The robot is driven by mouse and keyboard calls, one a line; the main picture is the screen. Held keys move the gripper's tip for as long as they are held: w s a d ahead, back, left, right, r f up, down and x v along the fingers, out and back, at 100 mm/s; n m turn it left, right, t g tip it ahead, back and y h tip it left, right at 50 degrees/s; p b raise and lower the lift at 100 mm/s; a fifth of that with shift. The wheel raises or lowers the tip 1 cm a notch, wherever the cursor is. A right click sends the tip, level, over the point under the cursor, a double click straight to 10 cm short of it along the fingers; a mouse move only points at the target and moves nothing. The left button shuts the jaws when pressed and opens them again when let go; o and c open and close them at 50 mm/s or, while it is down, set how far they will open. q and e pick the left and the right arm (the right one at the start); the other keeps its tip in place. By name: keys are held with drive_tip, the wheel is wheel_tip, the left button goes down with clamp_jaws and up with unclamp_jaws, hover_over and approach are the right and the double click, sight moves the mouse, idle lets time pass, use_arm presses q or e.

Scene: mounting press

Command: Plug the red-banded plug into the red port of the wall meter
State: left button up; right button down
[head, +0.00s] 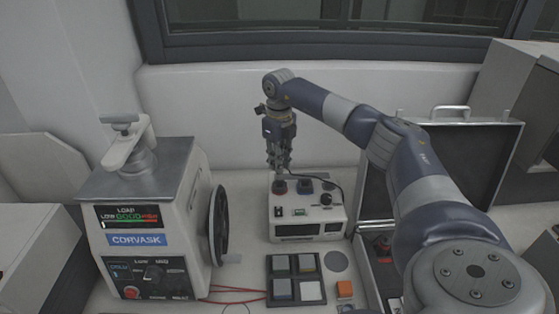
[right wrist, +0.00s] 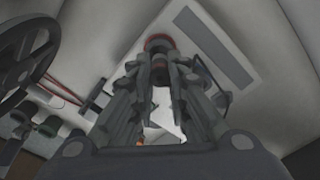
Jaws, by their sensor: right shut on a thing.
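The meter is a pale box (head: 306,231) with dark display windows, in the middle of the head view. Its red port (head: 279,187) is on top at the left, with a dark blue port (head: 304,186) beside it. My right gripper (head: 279,166) points down just above the red port. In the right wrist view the gripper (right wrist: 160,72) is shut on a dark plug with a red band (right wrist: 160,62). The plug's end is close to the red port (right wrist: 158,42); I cannot tell if they touch. My left gripper is not in view.
A press (head: 150,215) with a handwheel (head: 219,226) stands at the left. An open case (head: 480,165) stands at the right. A black cable (head: 335,184) curves beside the meter.

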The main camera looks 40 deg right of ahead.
sight(279, 177)
drive_tip(key=shift+f, duration=0.5)
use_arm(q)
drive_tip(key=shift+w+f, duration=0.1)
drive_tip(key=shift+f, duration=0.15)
use_arm(e)
drive_tip(key=shift+f, duration=0.4)
drive_tip(key=shift+f, duration=0.1)
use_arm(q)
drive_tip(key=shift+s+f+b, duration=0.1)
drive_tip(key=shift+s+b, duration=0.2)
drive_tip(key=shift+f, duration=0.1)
use_arm(e)
drive_tip(key=shift+f, duration=0.25)
use_arm(q)
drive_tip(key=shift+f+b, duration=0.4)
drive_tip(key=shift+b, duration=0.1)
use_arm(e)
drive_tip(key=shift+f, duration=0.85)
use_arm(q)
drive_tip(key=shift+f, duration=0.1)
use_arm(e)
drive_tip(key=shift+f, duration=0.35)
